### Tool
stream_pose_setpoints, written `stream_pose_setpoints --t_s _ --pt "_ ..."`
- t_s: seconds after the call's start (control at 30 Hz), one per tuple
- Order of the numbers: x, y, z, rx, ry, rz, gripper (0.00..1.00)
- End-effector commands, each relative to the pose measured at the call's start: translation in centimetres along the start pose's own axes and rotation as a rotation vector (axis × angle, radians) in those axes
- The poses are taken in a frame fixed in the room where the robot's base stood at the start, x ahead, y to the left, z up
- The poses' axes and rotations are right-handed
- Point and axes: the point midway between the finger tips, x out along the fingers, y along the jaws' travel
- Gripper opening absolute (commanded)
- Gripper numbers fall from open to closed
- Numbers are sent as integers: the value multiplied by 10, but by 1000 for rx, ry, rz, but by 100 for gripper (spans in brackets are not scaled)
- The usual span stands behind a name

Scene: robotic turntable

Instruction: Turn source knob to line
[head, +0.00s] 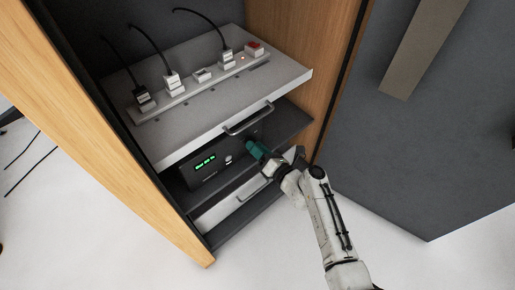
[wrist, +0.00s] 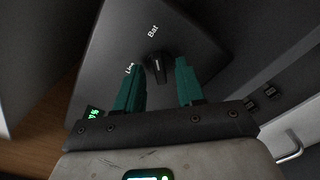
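The source knob (wrist: 156,70) is a small black knob on a dark grey panel (wrist: 185,35) in the wrist view. White labels "Bat" (wrist: 153,31) and "Line" (wrist: 129,69) stand around it. A pale mark shows on the knob, but I cannot tell clearly which label it points at. My gripper (wrist: 161,68) is open, with one teal finger on each side of the knob and a gap visible on both sides. In the head view my gripper (head: 252,147) reaches into the cabinet at the dark unit's front and hides the knob.
The dark unit has a green display (head: 205,160) and a pale round control (head: 228,159). Above it a grey drawer (head: 225,110) with a handle (head: 248,118) juts out, carrying a power strip with plugs. Wooden cabinet sides flank it. A lower handle (head: 252,190) sits below.

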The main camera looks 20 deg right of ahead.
Motion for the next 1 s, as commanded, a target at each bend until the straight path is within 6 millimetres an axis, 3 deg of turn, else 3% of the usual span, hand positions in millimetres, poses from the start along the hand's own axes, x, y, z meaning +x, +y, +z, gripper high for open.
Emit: stream_pose_setpoints --t_s 0.07,0.4,1.0 --pt "0 0 0 0 0 0 33" --pt "0 0 0 -1 0 0 0" --pt "-1 -1 0 -90 0 0 0"
